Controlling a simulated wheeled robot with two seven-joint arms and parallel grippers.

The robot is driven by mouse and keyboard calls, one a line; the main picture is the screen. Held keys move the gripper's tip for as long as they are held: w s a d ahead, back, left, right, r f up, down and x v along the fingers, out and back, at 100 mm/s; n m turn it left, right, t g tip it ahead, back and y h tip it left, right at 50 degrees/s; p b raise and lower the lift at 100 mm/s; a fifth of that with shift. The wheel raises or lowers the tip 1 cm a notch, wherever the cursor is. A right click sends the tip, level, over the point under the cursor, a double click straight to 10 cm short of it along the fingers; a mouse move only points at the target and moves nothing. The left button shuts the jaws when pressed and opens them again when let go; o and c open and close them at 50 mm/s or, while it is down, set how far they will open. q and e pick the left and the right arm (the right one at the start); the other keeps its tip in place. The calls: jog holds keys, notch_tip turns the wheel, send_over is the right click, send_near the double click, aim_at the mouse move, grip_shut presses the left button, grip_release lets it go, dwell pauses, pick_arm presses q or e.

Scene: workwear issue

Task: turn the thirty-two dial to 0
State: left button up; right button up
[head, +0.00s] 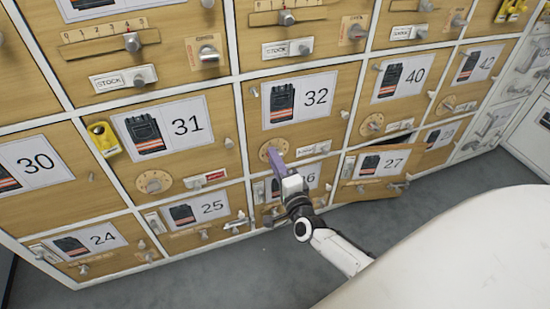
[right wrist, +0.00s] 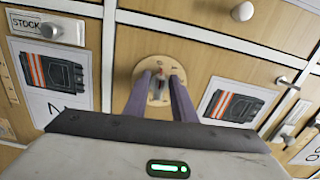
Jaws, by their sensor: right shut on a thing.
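The thirty-two dial (head: 265,150) is a round tan disc low on the wooden door marked 32 (head: 314,99), under its label with a picture of dark workwear. My right gripper (head: 277,158) reaches up to it from below, its purple fingers covering much of the dial. In the right wrist view the dial (right wrist: 160,63) sits ahead, and the two fingers of the right gripper (right wrist: 161,88) are on either side of its small knob, shut on it. The dial's setting cannot be read. My left gripper is not in view.
Similar doors surround it: 31 (head: 186,126) with a dial (head: 154,182) on the left, 40 (head: 413,76) on the right. Door 27 (head: 392,162), below right, appears to stand ajar. A yellow padlock-like piece (head: 103,139) is beside the 31 label. Grey floor lies below.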

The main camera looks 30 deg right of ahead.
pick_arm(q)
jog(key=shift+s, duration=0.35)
pick_arm(e)
jog(key=shift+f+n, duration=0.1)
jog(key=shift+n, duration=0.6)
jog(key=o, duration=0.7)
jog(key=shift+o, duration=0.2)
pick_arm(q)
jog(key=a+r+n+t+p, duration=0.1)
jog(key=p, duration=0.2)
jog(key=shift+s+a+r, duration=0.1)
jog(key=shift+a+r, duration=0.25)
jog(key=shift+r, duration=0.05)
pick_arm(e)
jog(key=v, duration=1)
jog(key=shift+s+a, duration=0.1)
jog(key=shift+a, duration=0.1)
